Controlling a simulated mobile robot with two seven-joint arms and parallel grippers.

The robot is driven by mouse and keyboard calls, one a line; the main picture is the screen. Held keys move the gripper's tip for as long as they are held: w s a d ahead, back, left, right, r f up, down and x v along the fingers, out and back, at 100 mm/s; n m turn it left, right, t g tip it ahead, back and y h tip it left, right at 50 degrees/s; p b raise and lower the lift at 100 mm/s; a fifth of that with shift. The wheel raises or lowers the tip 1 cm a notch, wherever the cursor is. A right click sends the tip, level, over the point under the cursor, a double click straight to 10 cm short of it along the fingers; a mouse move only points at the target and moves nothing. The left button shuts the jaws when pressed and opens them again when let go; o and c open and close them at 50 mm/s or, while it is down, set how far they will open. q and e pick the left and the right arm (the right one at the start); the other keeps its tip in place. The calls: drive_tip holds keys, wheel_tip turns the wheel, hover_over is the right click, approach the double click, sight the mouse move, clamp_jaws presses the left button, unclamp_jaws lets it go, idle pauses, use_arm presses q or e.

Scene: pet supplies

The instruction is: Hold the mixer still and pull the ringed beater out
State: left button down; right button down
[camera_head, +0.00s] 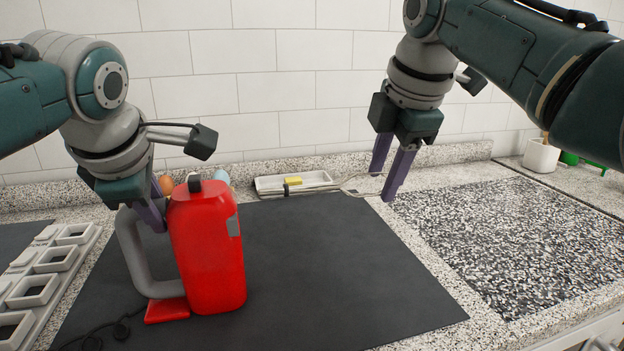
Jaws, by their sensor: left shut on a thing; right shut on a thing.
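The red mixer (207,250) stands on end on the dark mat, with a grey handle (133,255) at its left. My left gripper (156,208) is shut on the mixer near the top of the handle; the exact contact is partly hidden. My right gripper (388,184) is up and to the right of the mixer, its two purple fingers shut on the wire end of a thin beater (345,186). The beater lies roughly level, its shaft pointing left to a dark ring (287,190). It is apart from the mixer. A small black part (195,185) shows on the mixer's top.
The dark mat (340,270) is clear right of the mixer. A white tray (268,184) with a yellow block (293,181) lies at the back. A pale compartment rack (62,257) is at left, a speckled board (510,235) at right, a white pot (541,156) behind.

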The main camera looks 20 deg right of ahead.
use_arm(q)
drive_tip(key=shift+s+a+f, duration=0.1)
drive_tip(key=shift+s+f, duration=0.1)
drive_tip(key=shift+f, duration=0.25)
use_arm(e)
drive_tip(key=shift+r, duration=1.9)
use_arm(q)
drive_tip(key=c, duration=1)
unclamp_jaws()
drive_tip(key=o, duration=0.4)
drive_tip(key=shift+r, duration=0.2)
use_arm(e)
drive_tip(key=shift+s, duration=0.1)
use_arm(q)
drive_tip(key=shift+r, duration=0.1)
drive_tip(key=shift+s+r, duration=0.2)
drive_tip(key=shift+r, duration=0.25)
drive_tip(key=v, duration=1)
drive_tip(key=shift+s+r, duration=0.3)
